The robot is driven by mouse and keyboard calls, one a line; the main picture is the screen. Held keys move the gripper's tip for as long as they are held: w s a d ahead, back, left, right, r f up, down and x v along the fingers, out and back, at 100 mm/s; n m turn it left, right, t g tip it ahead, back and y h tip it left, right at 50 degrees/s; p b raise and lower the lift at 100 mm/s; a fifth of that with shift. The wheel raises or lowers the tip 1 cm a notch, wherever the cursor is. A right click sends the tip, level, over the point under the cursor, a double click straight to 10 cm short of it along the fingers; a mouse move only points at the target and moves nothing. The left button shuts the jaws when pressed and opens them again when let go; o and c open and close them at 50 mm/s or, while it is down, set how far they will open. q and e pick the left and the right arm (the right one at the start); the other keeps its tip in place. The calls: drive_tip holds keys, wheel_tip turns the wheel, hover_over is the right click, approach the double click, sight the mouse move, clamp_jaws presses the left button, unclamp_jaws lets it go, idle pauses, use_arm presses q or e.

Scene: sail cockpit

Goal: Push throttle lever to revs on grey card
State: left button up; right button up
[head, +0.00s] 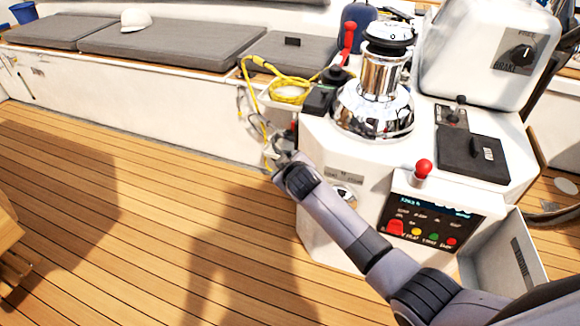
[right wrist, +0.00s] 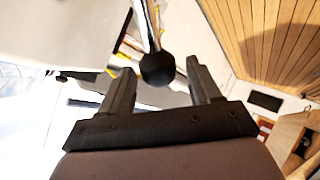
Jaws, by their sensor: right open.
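The throttle lever is a chrome rod (right wrist: 149,25) ending in a black ball (right wrist: 157,69) in the right wrist view. The ball shows between the two fingers of my right gripper (right wrist: 160,85), with a gap on each side. The gripper is open; I cannot tell whether it touches the ball. In the head view my right gripper (head: 275,160) is small, beside the white pedestal's left side, and the lever cannot be made out there. A small grey card (head: 345,178) is on the pedestal face; its writing is too small to read. My left gripper is out of view.
The pedestal (head: 318,225) carries a chrome winch (head: 378,85), a red-knobbed lever (head: 423,168) and a button panel (head: 432,222) with a lit display, too small to read surely. A yellow rope (head: 290,90) lies near the grey cushions (head: 170,50).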

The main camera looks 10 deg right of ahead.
drive_tip(key=p+v, duration=0.1)
drive_tip(key=v, duration=0.4)
drive_tip(key=shift+s+r+p, duration=0.2)
drive_tip(key=shift+s+p, duration=0.15)
drive_tip(key=shift+p, duration=0.05)
drive_tip(key=shift+s+f, duration=0.1)
drive_tip(key=s+d+m+p, duration=0.1)
drive_tip(key=s+d+p, duration=0.1)
drive_tip(key=s, duration=0.8)
drive_tip(key=s+d+m+y+p, duration=0.1)
drive_tip(key=s+p, duration=0.3)
drive_tip(key=s, duration=0.6)
drive_tip(key=s+d+m+g+y+p, duration=0.1)
drive_tip(key=s+d+m+p, duration=0.2)
drive_tip(key=s, duration=0.7)
drive_tip(key=shift+d+f+p, duration=0.15)
drive_tip(key=shift+d+p, duration=0.35)
drive_tip(key=shift+p, duration=0.1)
